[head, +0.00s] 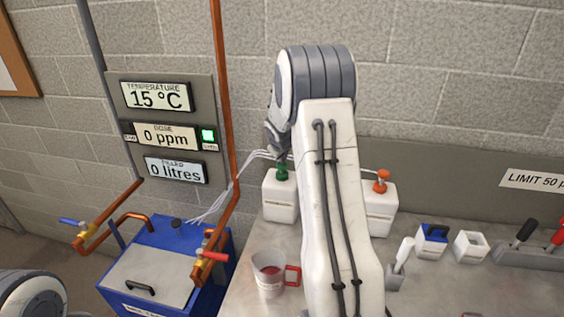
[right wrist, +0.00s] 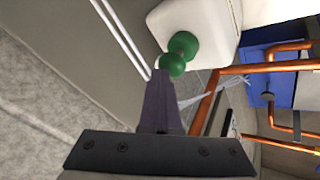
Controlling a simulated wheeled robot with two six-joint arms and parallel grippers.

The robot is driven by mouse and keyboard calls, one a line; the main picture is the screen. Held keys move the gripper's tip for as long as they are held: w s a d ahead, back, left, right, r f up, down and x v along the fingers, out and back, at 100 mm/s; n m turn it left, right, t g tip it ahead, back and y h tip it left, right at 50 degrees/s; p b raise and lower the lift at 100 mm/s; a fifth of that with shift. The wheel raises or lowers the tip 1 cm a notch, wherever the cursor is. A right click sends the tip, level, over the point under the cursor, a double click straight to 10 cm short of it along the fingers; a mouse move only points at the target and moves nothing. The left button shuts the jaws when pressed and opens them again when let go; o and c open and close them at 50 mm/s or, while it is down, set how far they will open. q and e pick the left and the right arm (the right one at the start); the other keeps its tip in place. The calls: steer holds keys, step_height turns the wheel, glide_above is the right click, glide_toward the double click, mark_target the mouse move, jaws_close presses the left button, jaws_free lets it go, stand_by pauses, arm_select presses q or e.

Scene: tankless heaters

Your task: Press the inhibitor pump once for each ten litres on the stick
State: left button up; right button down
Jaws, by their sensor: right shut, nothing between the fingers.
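A white bottle (head: 281,205) with a green pump head (head: 282,173) stands at the back of the bench; the right wrist view shows the green pump head (right wrist: 180,52) close to my fingertips. A second white bottle (head: 381,212) has an orange pump head (head: 382,180). I see no label telling which is the inhibitor. My right gripper (head: 277,150) is shut and empty, just above and beside the green pump; contact cannot be told. It also shows in the right wrist view (right wrist: 155,80). My left gripper is out of view. I cannot identify a litre-marked stick.
The wall panel (head: 202,90) reads 15 °C, 0 ppm and 0 litres, with a green light. A blue tank (head: 165,235) and copper pipes (head: 222,120) are left.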

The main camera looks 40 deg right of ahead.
mark_target(283, 165)
steer(key=shift+f+b, duration=0.35)
steer(key=shift+f, duration=0.1)
stand_by(0.5)
steer(key=shift+r+p, duration=1.5)
steer(key=shift+r, duration=0.25)
steer(key=shift+r, duration=0.15)
step_height(283, 165, up, 5)
steer(key=p, duration=0.4)
